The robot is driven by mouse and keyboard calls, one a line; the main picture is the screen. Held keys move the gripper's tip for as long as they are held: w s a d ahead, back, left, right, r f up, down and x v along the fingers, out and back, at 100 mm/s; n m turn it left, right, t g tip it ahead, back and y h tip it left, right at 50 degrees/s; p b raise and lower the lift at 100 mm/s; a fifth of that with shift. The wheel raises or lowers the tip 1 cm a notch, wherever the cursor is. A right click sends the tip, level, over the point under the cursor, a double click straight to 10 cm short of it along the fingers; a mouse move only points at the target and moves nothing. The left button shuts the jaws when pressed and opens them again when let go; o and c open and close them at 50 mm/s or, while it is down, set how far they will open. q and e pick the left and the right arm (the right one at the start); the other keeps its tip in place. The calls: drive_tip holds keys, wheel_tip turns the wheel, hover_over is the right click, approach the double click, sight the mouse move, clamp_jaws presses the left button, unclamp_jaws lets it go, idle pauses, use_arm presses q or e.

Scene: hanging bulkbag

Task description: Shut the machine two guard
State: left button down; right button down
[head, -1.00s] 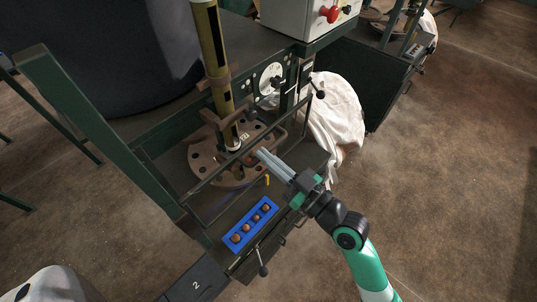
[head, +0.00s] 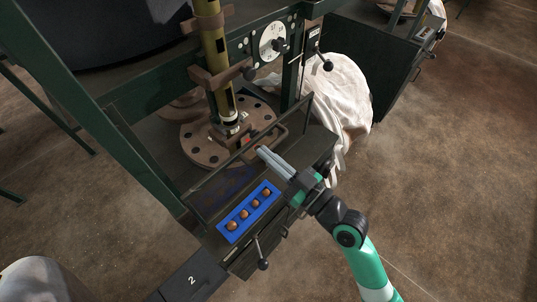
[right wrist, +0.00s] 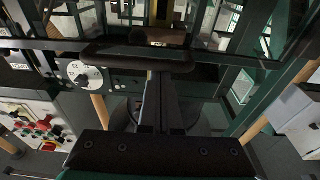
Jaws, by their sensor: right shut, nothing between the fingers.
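The machine (head: 217,270) with a "2" on its front box stands in the middle of the head view. Its guard looks like a dark-railed clear panel (head: 215,172) in front of the round brown plate. A faint blue reflection shows in it behind the blue tray. How far the guard is swung I cannot tell. My right gripper (head: 261,152) is shut and empty, its fingertips close to the guard's rail; contact is not clear. In the right wrist view the gripper (right wrist: 165,100) points at a dark crossbar (right wrist: 140,55). My left gripper is out of view.
A blue tray (head: 225,231) holding several brown balls lies on the front ledge. A brown drilled plate (head: 205,150) and an olive post (head: 214,65) stand behind. Black-knobbed levers (head: 263,264) stick out in front. A white bag (head: 345,90) lies right. Floor at right is clear.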

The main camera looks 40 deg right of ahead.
wheel_tip(320, 180, up, 5)
drive_tip(key=p, duration=0.5)
drive_tip(key=s+f+b, duration=0.2)
drive_tip(key=s+b, duration=0.1)
drive_tip(key=s, duration=0.6)
drive_tip(key=shift+d+f, duration=0.25)
drive_tip(key=shift+d, duration=0.2)
